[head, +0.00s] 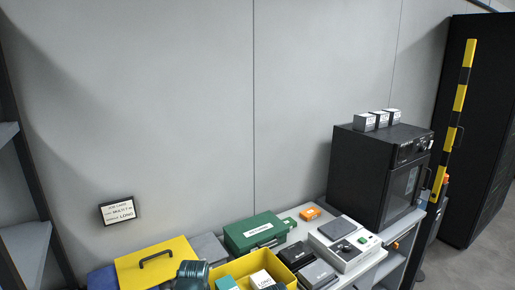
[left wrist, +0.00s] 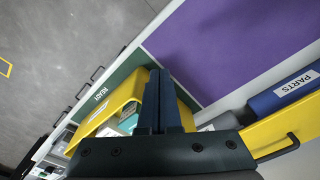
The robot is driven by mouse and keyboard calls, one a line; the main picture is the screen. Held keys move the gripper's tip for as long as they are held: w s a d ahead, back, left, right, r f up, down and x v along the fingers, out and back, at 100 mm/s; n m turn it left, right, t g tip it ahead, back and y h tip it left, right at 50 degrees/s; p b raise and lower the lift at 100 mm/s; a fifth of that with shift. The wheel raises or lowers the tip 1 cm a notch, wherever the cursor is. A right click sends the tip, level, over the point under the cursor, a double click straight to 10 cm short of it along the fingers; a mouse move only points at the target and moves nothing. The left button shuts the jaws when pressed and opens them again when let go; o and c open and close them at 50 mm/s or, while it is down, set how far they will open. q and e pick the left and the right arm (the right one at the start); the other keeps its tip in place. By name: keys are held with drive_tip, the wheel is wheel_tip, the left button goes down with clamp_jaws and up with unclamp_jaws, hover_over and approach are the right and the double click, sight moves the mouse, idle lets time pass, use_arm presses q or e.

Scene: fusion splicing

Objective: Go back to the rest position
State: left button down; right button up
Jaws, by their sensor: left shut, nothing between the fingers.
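My left gripper (left wrist: 163,100) shows in the left wrist view with its two dark blue fingers together and nothing between them. Its fingertips appear in front of the yellow bin and the purple mat (left wrist: 225,45); I cannot tell the height above them. In the head view a dark teal rounded part at the bottom edge looks like part of my arm. It covers some of the yellow bin's left side. No gripper fingers show clearly in the head view. My right gripper is in neither view.
An open yellow bin (head: 236,269) holds small boxes. Around it are a yellow lid (head: 178,254) with a handle, a green case (head: 246,235) and a grey splicer-like device (head: 338,254). A black oven (head: 364,168) stands at right. A blue PARTS bin (left wrist: 268,100) shows in the wrist view.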

use_arm(q)
drive_tip(key=s+d+m+g+y, duration=0.1)
drive_tip(key=s+d+m, duration=0.1)
drive_tip(key=s+d, duration=0.7)
drive_tip(key=shift+d+f+m+b, duration=0.25)
drive_tip(key=shift+f+m+b, duration=0.05)
drive_tip(key=shift+b, duration=0.05)
